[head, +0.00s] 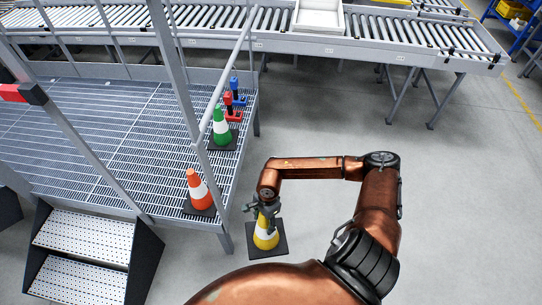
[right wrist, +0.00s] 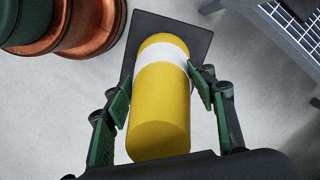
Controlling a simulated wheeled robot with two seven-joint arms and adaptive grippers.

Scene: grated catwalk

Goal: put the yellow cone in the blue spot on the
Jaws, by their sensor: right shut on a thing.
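The yellow cone (head: 265,238) has a white band and a square black base. It is beside the right edge of the grated platform; I cannot tell whether its base touches the floor. My right gripper (head: 262,212) is shut on its upper part from above. In the right wrist view the cone (right wrist: 160,122) lies between the green finger pads, its black base (right wrist: 190,30) beyond. My left gripper is out of view.
An orange cone (head: 197,188) and a green cone (head: 221,130) stand on the grated platform (head: 120,120). Grey posts and rails cross above it. Steps (head: 80,242) are at the lower left. A roller conveyor (head: 400,45) spans the back. The floor right of my arm is clear.

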